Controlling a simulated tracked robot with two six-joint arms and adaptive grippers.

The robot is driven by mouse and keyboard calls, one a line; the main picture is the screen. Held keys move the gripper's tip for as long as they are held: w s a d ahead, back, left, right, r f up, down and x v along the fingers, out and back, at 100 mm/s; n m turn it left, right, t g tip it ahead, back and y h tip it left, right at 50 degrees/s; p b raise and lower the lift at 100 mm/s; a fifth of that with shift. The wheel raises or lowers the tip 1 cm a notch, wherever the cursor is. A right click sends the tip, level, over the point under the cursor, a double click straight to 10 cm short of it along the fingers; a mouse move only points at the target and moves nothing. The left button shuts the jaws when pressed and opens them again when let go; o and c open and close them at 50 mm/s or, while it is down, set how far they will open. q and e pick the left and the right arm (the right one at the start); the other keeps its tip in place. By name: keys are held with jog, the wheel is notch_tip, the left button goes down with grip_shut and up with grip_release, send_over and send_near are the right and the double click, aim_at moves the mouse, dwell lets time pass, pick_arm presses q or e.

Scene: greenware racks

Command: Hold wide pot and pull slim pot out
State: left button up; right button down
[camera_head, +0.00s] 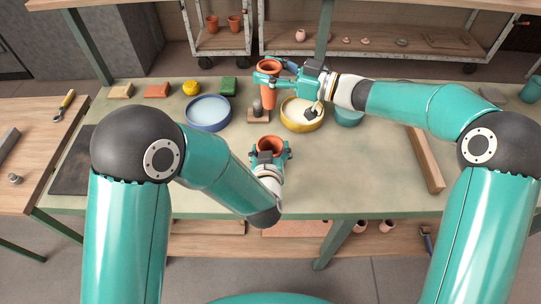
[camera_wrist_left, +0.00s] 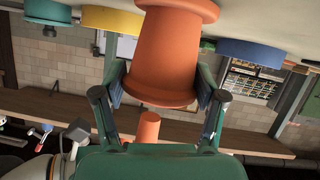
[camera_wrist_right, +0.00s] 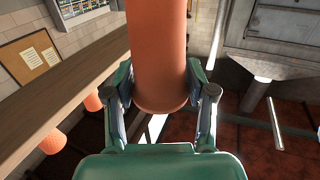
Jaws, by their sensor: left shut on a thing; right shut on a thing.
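The wide pot (camera_head: 271,145), orange terracotta with a flared rim, stands near the middle of the table. My left gripper (camera_head: 270,153) is shut on it, with one finger on each side, as the left wrist view shows (camera_wrist_left: 172,55). The slim pot (camera_head: 268,98), a narrower tall orange pot, is apart from the wide pot, beyond it in the head view. My right gripper (camera_head: 266,76) is shut on the slim pot, which fills the space between the fingers in the right wrist view (camera_wrist_right: 158,55). Its lower part seems to show behind the left gripper (camera_wrist_left: 148,128).
A blue bowl (camera_head: 208,126) is to the left and a yellow bowl (camera_head: 302,128) to the right, with a teal bowl (camera_head: 349,118) beside it. A small wooden block (camera_head: 258,116) with a dark grey piece stands between. A wooden bar (camera_head: 425,160) lies at right.

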pick_arm(q)
jog(key=shift+f+b, duration=0.15)
jog(key=shift+b, duration=0.2)
pick_arm(e)
jog(key=shift+f, duration=0.3)
pick_arm(q)
jog(key=o, duration=1.4)
jog(key=shift+s, duration=0.1)
jog(key=b+v, duration=0.1)
jog(key=v, duration=0.7)
jog(key=shift+s, duration=0.35)
pick_arm(e)
jog(key=shift+f, duration=0.65)
